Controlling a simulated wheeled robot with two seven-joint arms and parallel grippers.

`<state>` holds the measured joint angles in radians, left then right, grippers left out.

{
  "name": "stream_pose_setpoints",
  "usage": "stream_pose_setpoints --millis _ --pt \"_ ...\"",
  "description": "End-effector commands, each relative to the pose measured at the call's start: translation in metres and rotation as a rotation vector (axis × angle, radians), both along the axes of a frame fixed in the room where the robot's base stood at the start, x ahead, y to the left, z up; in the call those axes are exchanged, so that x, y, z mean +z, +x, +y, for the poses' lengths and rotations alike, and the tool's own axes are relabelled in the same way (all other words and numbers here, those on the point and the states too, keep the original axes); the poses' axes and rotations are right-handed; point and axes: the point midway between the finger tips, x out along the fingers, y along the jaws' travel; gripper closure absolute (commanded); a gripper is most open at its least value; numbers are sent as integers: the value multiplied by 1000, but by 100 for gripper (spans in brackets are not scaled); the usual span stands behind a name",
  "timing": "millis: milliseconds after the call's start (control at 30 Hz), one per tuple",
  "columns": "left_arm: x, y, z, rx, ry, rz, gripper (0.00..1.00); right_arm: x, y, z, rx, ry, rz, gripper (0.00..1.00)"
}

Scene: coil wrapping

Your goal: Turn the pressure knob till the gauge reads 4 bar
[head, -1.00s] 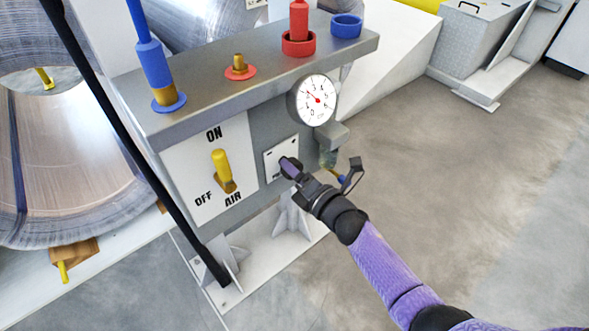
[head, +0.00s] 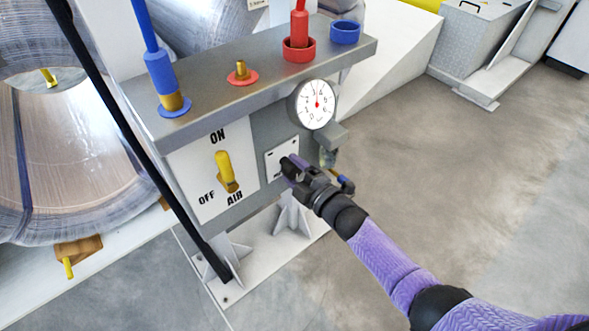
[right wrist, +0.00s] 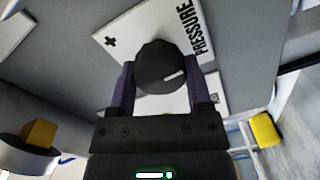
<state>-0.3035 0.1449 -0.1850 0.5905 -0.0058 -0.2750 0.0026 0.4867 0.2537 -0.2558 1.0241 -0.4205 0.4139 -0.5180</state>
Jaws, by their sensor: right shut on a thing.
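The black pressure knob (right wrist: 162,66) stands on a white plate (head: 281,150) marked PRESSURE on the front of the grey panel. My right gripper (head: 289,167) is shut on this knob, with one purple finger on each side of it in the right wrist view. A white mark shows on the knob's face there. In the head view the knob is mostly hidden by the gripper. The round gauge (head: 315,105) is above and right of the knob. Its needle points nearly straight up; the exact reading is too small to be sure of. My left gripper is out of view.
A yellow air lever (head: 226,171) with ON and OFF labels is left of the knob. A grey block (head: 328,138) juts out just below the gauge, close to my gripper. Blue and red fittings stand on top of the panel. The floor at right is clear.

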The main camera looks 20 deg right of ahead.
Motion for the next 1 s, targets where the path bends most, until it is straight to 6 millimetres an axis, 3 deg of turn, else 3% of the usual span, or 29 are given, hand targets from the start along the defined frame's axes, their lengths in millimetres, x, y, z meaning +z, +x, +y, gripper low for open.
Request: stream_pose_setpoints --millis 800,833,1000 --pt "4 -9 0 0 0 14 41 -1 0 -1 -2 104 41 95" --pt "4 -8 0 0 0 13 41 -1 0 -1 -2 103 40 34" --pt "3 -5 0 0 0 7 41 0 0 0 -1 104 40 1"
